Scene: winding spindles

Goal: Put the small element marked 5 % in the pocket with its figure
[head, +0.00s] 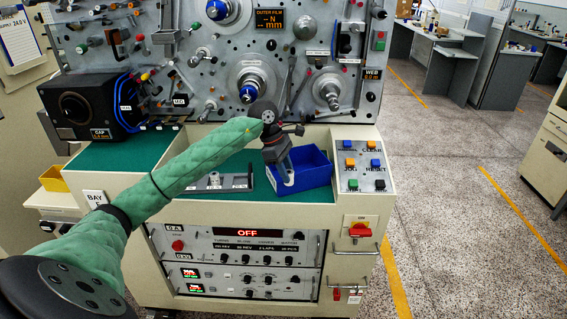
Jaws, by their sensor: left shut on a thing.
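My left gripper (287,177) points down at the left side of the blue bin (312,178). It is shut on a small element that is mostly hidden between the fingers; its mark cannot be read. A grey tray with figure labels (215,183) lies on the green bench top, left of the bin. My left arm hides part of this tray, and the figures are too small to read with certainty. The inside of the bin is partly hidden by the gripper. My right gripper is out of view.
The winding machine's panel (290,45) with spindles rises behind the bench. A black box (92,108) stands at the back left. A button panel (363,172) is right of the bin. The green bench top (140,158) has free room behind my arm.

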